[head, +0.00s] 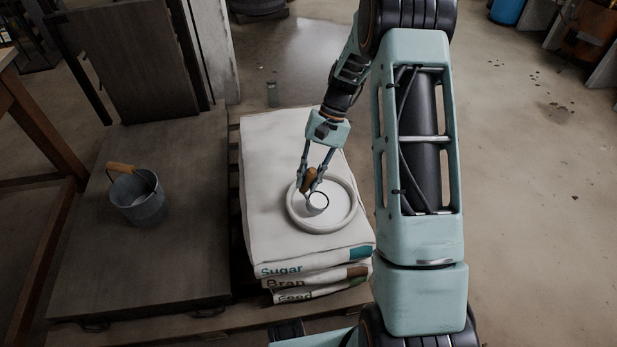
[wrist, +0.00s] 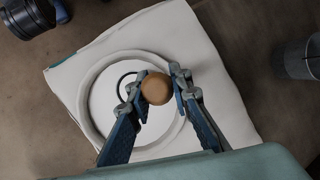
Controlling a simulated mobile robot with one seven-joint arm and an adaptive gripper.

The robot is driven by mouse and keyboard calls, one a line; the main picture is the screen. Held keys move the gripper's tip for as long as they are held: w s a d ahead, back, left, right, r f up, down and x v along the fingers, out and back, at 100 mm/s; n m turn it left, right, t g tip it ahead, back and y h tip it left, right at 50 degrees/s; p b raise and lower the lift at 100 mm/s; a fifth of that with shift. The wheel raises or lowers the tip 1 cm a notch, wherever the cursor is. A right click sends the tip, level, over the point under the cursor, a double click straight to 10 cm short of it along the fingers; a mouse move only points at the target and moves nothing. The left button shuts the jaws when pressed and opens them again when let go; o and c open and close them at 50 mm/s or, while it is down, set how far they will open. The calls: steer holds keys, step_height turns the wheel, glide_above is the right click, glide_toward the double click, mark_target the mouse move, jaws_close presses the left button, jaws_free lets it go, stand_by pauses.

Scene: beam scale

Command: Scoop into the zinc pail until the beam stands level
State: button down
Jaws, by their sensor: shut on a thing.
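My gripper (head: 309,181) is shut on the brown handle (wrist: 156,88) of a scoop, over the stacked sacks. The scoop's small round cup (head: 318,203) is inside a round white basin (head: 292,212); its rim shows as a thin ring in the wrist view. The basin's inside looks white and flat; I cannot tell its contents or whether the scoop holds any. The zinc pail (head: 143,205) stands upright on a dark platform (head: 180,255) at left, its wooden grip (head: 121,167) at the rim. It also shows in the wrist view (wrist: 297,62). I cannot make out the beam.
The basin sits on a stack of white sacks (head: 262,150) marked Sugar, Bran and Feed, on a pallet. A dark upright panel (head: 130,60) stands behind the platform. A wooden table leg (head: 40,125) is at far left. The floor at right is mostly clear.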

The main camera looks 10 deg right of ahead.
step_height(320, 180, up, 13)
steer(key=h+p, duration=0.3)
steer(key=p, duration=0.9)
steer(key=shift+m+g, duration=0.3)
steer(key=shift+g, duration=0.1)
steer(key=c, duration=2.4)
jaws_free()
jaws_close()
